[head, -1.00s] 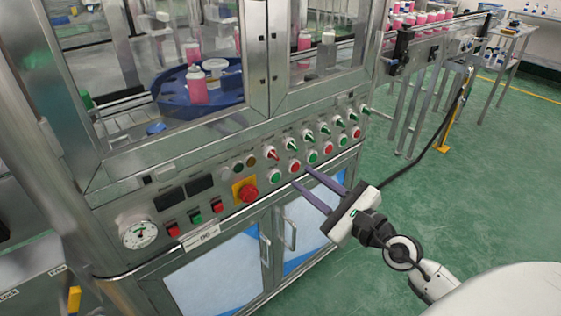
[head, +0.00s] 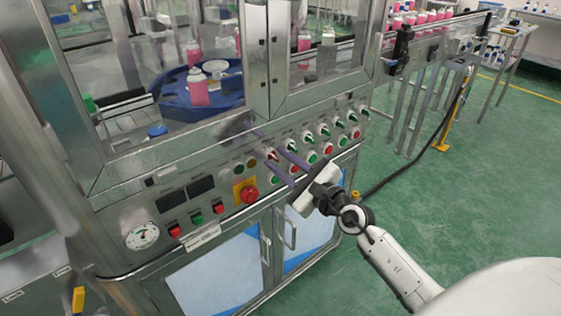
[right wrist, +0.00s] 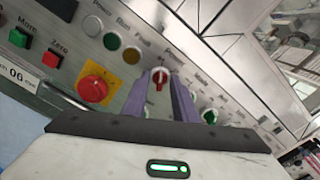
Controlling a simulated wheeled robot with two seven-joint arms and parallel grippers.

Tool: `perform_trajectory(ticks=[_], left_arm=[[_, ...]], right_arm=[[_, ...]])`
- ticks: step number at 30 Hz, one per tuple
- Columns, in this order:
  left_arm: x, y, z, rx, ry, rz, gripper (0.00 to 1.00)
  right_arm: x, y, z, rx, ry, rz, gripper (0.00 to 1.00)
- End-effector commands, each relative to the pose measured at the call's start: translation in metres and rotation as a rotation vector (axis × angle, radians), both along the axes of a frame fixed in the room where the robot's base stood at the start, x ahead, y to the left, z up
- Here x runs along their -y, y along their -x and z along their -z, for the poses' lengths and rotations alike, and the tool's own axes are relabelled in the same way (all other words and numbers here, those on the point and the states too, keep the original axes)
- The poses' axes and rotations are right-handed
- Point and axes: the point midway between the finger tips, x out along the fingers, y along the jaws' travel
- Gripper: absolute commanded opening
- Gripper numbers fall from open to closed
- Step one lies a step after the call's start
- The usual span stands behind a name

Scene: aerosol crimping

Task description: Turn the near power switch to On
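The near power switch is a round selector with a red handle (head: 271,155), at the left end of the upper row of switches on the sloped panel. In the right wrist view its red handle (right wrist: 159,81) sits under a "Power" label. My right gripper (head: 266,139) is at the panel, its two purple fingers apart. In the right wrist view the open fingers (right wrist: 158,84) lie on either side of the switch; whether they touch it I cannot tell. My left gripper is out of view.
A red emergency button (head: 249,194) on a yellow plate is left of my right gripper. Several green-handled switches (head: 308,138) continue the row to the right. A pressure gauge (head: 142,236) is at the panel's left end. Glass doors rise above the panel.

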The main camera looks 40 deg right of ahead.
Motion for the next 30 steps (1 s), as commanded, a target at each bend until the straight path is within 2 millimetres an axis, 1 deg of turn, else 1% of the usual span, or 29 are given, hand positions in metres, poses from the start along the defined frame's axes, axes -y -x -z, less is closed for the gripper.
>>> perform_trajectory(ticks=[2, 5, 6, 7, 14, 20, 26, 30], left_arm=[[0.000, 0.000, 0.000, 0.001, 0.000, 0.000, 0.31], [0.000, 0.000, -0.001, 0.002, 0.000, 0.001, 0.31], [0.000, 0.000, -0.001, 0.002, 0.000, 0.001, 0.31], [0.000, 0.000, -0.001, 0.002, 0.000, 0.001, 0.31], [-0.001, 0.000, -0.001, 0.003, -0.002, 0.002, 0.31], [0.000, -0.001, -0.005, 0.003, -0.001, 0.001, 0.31], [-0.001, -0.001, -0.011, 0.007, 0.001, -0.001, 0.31], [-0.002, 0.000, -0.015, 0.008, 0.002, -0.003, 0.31]], right_arm=[[0.000, 0.000, 0.000, 0.000, 0.000, 0.000, 0.26], [0.000, 0.000, 0.000, 0.000, -0.001, 0.000, 0.11], [0.000, 0.000, 0.000, 0.000, -0.001, 0.000, 0.04], [0.000, 0.000, 0.000, 0.000, -0.001, 0.000, 0.00], [0.000, 0.001, 0.000, 0.000, -0.005, 0.000, 0.00], [0.000, 0.001, -0.001, -0.005, -0.052, 0.001, 0.00], [0.001, 0.001, -0.002, -0.014, -0.169, 0.001, 0.00], [0.001, 0.001, -0.001, -0.026, -0.290, 0.002, 0.00]])
